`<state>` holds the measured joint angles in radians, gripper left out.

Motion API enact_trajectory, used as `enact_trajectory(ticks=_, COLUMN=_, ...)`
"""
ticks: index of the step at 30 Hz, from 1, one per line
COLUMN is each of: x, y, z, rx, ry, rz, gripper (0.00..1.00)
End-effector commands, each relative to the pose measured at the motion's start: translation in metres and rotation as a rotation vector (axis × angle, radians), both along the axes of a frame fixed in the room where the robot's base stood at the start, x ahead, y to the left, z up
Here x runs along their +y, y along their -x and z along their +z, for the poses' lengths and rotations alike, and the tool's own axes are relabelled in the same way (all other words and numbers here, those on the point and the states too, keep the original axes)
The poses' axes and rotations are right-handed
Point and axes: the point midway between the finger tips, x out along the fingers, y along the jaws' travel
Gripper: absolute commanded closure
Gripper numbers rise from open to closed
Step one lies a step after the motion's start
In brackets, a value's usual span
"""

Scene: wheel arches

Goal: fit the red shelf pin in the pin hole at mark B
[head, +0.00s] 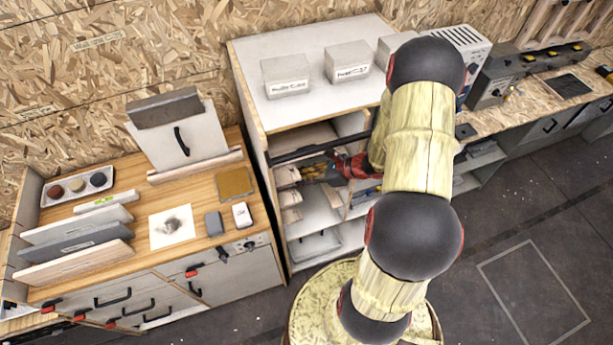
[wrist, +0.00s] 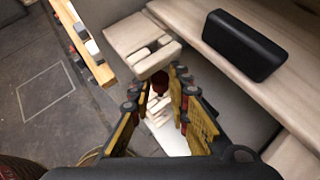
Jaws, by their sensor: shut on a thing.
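My gripper (head: 322,174) reaches into the open front of the white cabinet (head: 262,115), below its top board. In the wrist view my gripper (wrist: 159,90) has its yellow fingers converging towards their tips. A small dark red piece, which looks like the red shelf pin (wrist: 159,80), shows between the fingertips, partly hidden by them. It lies close in front of a pale stepped block (wrist: 145,47); I cannot tell whether they touch. The pin hole and mark B cannot be made out in either view. My arm covers the cabinet's right part in the head view.
Pale shelves and dividers surround my gripper closely. A black block (wrist: 245,45) sits on a pale board at the upper right of the wrist view. A wooden-topped bench (head: 130,232) with boards stands left of the cabinet. The floor (head: 530,235) at right is clear.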

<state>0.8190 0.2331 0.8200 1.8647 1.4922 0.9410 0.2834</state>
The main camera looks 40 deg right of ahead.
Motion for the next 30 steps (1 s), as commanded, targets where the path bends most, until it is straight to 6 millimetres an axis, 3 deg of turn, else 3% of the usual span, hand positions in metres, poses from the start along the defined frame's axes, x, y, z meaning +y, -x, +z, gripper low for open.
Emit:
enact_trajectory(ticks=1, x=0.0, y=-0.015, z=0.016, rx=-0.045, ry=-0.005, rz=0.009, gripper=0.95)
enact_trajectory(ticks=30, x=0.003, y=-0.009, z=-0.035, rx=-0.03, ry=-0.012, rz=0.01, gripper=0.95)
